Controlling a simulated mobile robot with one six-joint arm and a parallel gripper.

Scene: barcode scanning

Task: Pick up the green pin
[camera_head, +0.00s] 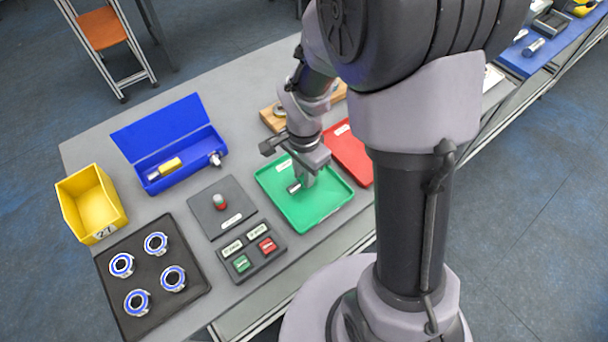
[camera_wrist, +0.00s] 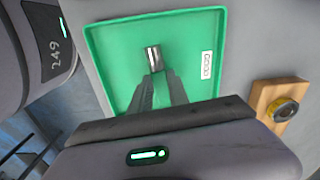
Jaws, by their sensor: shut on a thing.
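A short silver metal pin (camera_head: 294,188) is at the tips of my gripper (camera_head: 304,183), over the green tray (camera_head: 328,212). In the wrist view the pin (camera_wrist: 153,58) shows between the fingertips, and my gripper (camera_wrist: 157,80) is shut on it. No green shows on the pin itself; only the tray around it is green. The pin is inside the tray's outline, low over its floor; I cannot tell whether it touches the floor. The tray (camera_wrist: 110,55) holds nothing else that I can see.
A red tray (camera_head: 350,150) and a wooden block (camera_head: 270,117) lie behind. To the left are a grey plate with a small red-topped part (camera_head: 220,202), a button panel (camera_head: 252,252), an open blue box (camera_head: 158,150), a yellow bin (camera_head: 92,203) and a black mat (camera_head: 190,262) with several rings.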

